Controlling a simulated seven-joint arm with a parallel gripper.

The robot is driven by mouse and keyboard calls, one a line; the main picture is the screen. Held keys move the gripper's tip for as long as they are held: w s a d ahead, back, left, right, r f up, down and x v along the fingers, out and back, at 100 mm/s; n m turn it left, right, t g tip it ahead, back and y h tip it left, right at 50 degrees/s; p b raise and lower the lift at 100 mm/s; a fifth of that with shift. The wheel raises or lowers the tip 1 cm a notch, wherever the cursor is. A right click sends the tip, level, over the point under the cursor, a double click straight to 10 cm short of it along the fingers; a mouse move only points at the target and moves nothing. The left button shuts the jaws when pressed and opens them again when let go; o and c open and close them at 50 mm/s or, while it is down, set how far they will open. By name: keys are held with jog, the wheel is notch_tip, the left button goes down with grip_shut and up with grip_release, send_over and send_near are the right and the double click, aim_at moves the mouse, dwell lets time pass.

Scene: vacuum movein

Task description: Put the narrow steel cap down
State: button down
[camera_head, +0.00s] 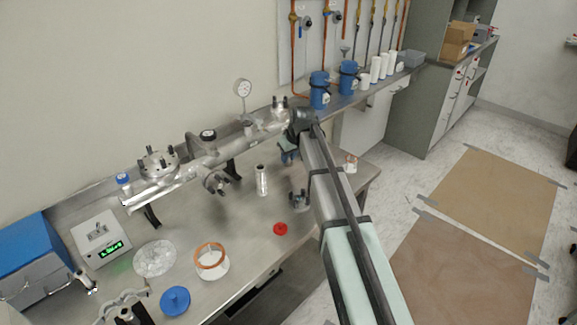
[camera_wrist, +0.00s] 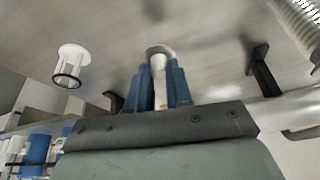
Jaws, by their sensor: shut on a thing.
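My gripper (camera_wrist: 160,72) has blue fingers, which are shut on the narrow steel cap (camera_wrist: 158,50). The cap's round metal end shows beyond the fingertips in the wrist view, against the steel bench top. I cannot tell whether it touches the bench. In the head view my gripper (camera_head: 287,156) is beside the right end of the long steel tube assembly (camera_head: 225,155), largely behind my arm. The cap cannot be made out there.
The steel bench (camera_head: 225,215) carries an upright metal cylinder (camera_head: 262,180), a red cap (camera_head: 280,229), a flanged fitting (camera_head: 299,200), a blue disc (camera_head: 175,300) and a copper-ringed white cylinder (camera_head: 211,262). A black tube support (camera_wrist: 262,72) stands near my gripper. Bare bench shows between these things.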

aim_at(289, 162)
jog(key=shift+f, duration=2.1)
jog(key=shift+f, duration=0.15)
jog(key=c, duration=1)
grip_release()
jog(key=shift+c, duration=0.2)
jog(key=v, duration=1.2)
